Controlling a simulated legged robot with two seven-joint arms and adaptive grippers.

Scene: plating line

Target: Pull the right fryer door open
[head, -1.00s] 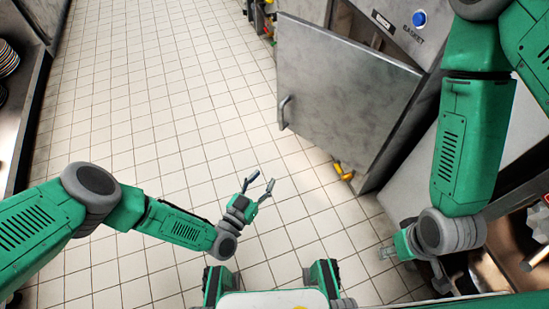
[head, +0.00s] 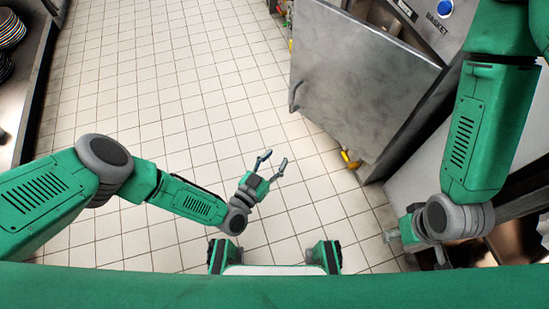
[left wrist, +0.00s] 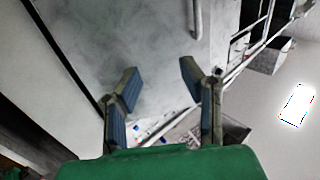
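A grey metal fryer door (head: 360,80) stands swung out from the fryer front in the head view. Its curved handle (head: 296,95) is on the free left edge. My left gripper (head: 272,160) is open and empty over the floor, below and left of the handle in the picture, apart from the door. In the left wrist view its two spread fingers (left wrist: 158,78) have nothing between them; a grey surface and a bar-like handle (left wrist: 196,20) show beyond. My right gripper (head: 391,236) is low at the right, partly hidden by its wrist; its finger opening is unclear.
The fryer front with a blue button (head: 445,8) and BASKET label is at top right. A yellow item (head: 350,160) lies on the floor by the door's lower edge. A counter with stacked plates (head: 10,30) runs along the left. The tiled floor (head: 170,90) between is clear.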

